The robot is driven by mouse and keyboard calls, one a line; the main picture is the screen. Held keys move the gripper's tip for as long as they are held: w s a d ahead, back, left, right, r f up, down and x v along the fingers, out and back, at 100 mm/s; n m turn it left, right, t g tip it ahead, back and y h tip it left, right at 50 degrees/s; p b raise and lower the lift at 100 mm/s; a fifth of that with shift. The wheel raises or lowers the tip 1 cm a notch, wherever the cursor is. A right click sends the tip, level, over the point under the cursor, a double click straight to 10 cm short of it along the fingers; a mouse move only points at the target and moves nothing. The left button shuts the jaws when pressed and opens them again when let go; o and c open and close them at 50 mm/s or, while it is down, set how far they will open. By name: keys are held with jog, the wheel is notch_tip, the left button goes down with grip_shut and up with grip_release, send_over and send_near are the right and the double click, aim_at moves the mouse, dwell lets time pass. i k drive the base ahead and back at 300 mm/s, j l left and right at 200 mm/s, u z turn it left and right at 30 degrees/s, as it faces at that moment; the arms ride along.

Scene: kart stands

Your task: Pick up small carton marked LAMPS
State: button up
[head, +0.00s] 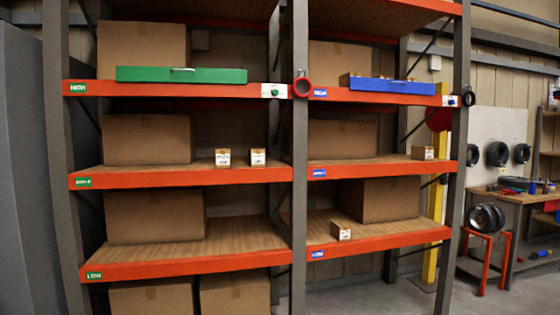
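Several small brown cartons with white labels stand on the orange-fronted shelving. Two stand upright side by side, apart, on the left bay's middle shelf: one small carton (223,157) and, to its right, another small carton (258,157). A third small carton (422,153) stands at the right end of the right bay's middle shelf. A further small carton (341,230) sits near the front edge of the right bay's lower shelf. The label words are too small to read surely, so I cannot tell which says LAMPS. My gripper is not in view.
Large cardboard boxes (147,139) fill parts of the shelves. A green drawer (180,75) and a blue tray (390,85) sit on the upper shelves. A grey post (299,150) divides the bays. A workbench (515,197) and red stand (484,250) are at right.

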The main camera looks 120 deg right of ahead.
aim_at(257, 155)
jog(key=z, duration=3.95)
jog(key=i+j+z, duration=0.2)
